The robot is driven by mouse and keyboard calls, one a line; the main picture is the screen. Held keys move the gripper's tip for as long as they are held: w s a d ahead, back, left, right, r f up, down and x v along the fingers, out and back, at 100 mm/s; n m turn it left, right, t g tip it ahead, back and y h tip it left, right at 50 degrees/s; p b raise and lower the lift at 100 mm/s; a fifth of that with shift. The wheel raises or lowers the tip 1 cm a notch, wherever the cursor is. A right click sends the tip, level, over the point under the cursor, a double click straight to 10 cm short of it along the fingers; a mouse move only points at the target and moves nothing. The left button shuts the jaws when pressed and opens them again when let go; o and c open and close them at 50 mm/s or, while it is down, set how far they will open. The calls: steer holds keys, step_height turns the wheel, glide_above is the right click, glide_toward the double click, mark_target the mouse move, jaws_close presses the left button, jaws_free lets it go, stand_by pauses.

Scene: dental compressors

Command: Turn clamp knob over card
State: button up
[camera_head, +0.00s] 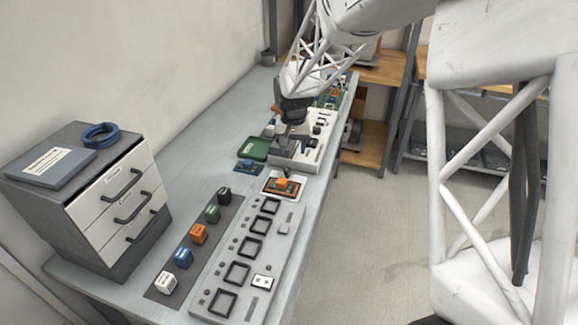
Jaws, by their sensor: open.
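My gripper (287,146) is dark and points down over a pale fixture panel (310,151) in the middle of the bench. Its fingers are small in this view, and nothing shows clearly between them. An orange knob-like block (283,183) sits on a dark, orange-edged card or plate (294,189) on a white base, nearer than the gripper and apart from it. A small blue part on a dark plate (248,167) lies to the left of the gripper. I cannot tell for sure which of these is the clamp knob. The gripper hides part of the panel.
A grey panel with square frames (236,273) and a dark strip with several coloured cubes (199,234) fill the near bench. A green tray (254,149) lies left of the gripper. A drawer cabinet (118,205) stands at left. Bare bench (195,170) lies between.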

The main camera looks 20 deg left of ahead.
mark_target(288, 170)
steer(key=shift+w+a+f, duration=0.2)
steer(key=shift+a+f, duration=0.45)
steer(key=shift+a, duration=0.25)
steer(key=shift+f, duration=0.1)
steer(key=shift+f, duration=3.8)
steer(key=c, duration=0.9)
